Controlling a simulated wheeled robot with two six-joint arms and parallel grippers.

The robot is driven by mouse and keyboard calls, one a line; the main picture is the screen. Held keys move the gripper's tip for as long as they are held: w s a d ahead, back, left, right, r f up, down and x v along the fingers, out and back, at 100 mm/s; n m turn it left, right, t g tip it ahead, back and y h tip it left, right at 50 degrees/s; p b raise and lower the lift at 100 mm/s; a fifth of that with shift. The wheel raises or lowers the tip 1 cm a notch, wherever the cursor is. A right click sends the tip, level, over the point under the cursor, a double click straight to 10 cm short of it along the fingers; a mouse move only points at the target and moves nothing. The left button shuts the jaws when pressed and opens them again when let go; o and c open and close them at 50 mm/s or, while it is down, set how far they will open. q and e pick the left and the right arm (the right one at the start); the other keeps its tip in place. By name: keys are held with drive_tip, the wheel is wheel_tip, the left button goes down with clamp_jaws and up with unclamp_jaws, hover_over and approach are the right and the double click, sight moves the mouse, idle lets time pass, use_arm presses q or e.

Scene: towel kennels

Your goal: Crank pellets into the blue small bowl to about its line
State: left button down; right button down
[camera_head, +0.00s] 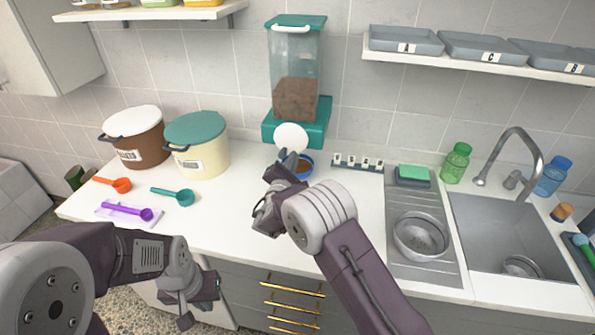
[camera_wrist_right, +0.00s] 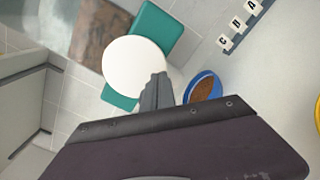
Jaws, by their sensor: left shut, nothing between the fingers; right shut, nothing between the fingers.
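The pellet dispenser (camera_head: 296,62) stands against the back wall, with a teal lid and base and brown pellets low in its clear hopper. Its round white crank disc (camera_head: 291,137) faces front and also shows in the right wrist view (camera_wrist_right: 134,80). The blue small bowl (camera_head: 305,164) sits below and right of the disc; brown pellets show inside it in the right wrist view (camera_wrist_right: 203,88). Its line cannot be made out. My right gripper (camera_head: 287,158) is shut and empty at the disc's lower edge; contact is unclear. My left gripper (camera_head: 201,304) is shut and empty, low before the counter.
A brown bin (camera_head: 137,142) and a cream bin (camera_head: 198,150) stand left, with orange, teal and purple scoops before them. A lettered rack (camera_head: 357,164), metal bowl (camera_head: 420,236) and sink (camera_head: 512,235) lie right. The counter's middle left is clear.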

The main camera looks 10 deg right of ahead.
drive_tip(key=b+v, duration=0.2)
drive_tip(key=v, duration=0.5)
drive_tip(key=shift+s+r, duration=0.1)
idle(0.5)
